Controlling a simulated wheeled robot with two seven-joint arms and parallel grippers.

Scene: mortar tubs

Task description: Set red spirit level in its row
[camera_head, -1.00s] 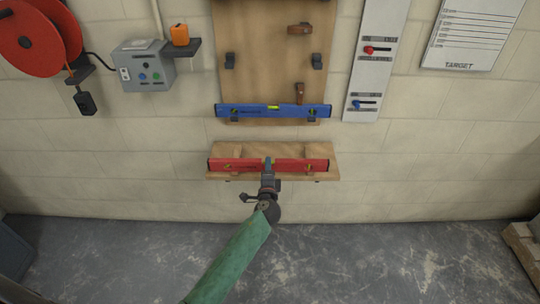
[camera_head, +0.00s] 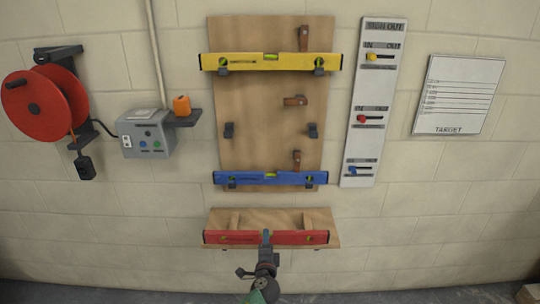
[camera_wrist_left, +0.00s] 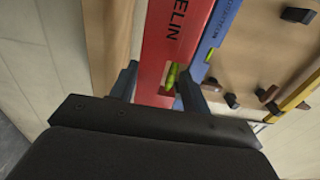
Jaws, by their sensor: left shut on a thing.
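The red spirit level (camera_head: 225,238) lies along the small wooden shelf (camera_head: 218,217) below the rack board. My left gripper (camera_head: 266,238) is shut on the middle of it; the wrist view also shows the gripper fingers (camera_wrist_left: 157,85) on either side of the red level (camera_wrist_left: 168,40). The plywood rack board (camera_head: 265,110) holds a yellow level (camera_head: 290,62) on the top row and a blue level (camera_head: 245,179) on the bottom row. The middle row's two dark hooks, left (camera_head: 229,130) and right (camera_head: 313,130), are empty. My right gripper is not in view.
Wooden turn-pieces sit on the board at the top (camera_head: 303,38), middle (camera_head: 295,100) and bottom (camera_head: 297,160). A sign-out board (camera_head: 372,100) and a target sheet (camera_head: 458,95) hang right. A red reel (camera_head: 45,100) and grey box (camera_head: 145,135) are left.

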